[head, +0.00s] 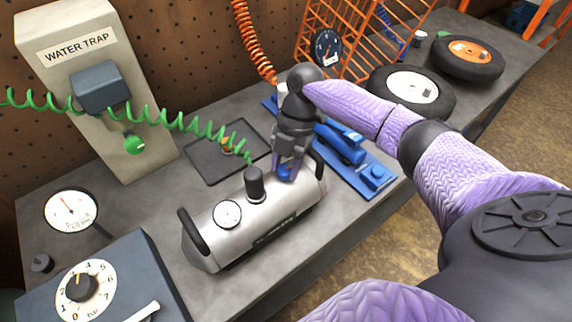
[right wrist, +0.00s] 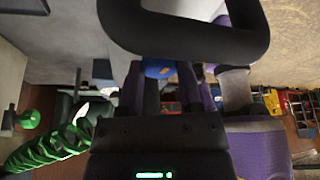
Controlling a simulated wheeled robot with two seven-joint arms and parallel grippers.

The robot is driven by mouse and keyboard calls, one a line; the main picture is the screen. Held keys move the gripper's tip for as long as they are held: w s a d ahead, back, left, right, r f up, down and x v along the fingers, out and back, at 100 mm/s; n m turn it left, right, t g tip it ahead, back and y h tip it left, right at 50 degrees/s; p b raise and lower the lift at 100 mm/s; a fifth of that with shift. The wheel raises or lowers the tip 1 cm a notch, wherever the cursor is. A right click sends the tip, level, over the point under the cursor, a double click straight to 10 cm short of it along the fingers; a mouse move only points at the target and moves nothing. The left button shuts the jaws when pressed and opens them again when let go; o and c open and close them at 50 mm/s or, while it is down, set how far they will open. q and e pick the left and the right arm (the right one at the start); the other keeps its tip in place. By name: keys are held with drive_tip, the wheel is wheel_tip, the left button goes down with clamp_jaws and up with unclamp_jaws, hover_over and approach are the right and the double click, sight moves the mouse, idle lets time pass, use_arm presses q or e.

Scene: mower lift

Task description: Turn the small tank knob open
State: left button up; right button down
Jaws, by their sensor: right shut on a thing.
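The small tank (head: 262,218) is a silver cylinder lying on the bench, with black handles at both ends, a round gauge (head: 227,214) and a black fitting on top. Its blue knob (head: 285,173) sits on top near the right handle. My right gripper (head: 289,166) comes down from above and is shut on the blue knob, hiding much of it. In the right wrist view the blue knob (right wrist: 158,70) shows between the purple-sided fingers, close to the dark tank handle (right wrist: 190,35). The knob's turn angle cannot be read. My left gripper is not in view.
A water trap post (head: 85,90) stands at the left, with a green coiled hose (head: 180,122) running to the tank. A blue jack-like tool (head: 345,150) lies right of the gripper. Wheels (head: 412,90) and an orange rack stand farther back. A dial box (head: 95,285) is front left.

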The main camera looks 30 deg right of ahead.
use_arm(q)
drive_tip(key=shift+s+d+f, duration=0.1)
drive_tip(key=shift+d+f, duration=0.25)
use_arm(e)
drive_tip(key=shift+n+g, duration=0.3)
drive_tip(key=shift+n, duration=0.8)
use_arm(q)
drive_tip(key=shift+b, duration=0.3)
use_arm(e)
drive_tip(key=shift+h, duration=0.3)
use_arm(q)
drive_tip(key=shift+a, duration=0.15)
use_arm(e)
drive_tip(key=shift+c, duration=1.4)
unclamp_jaws()
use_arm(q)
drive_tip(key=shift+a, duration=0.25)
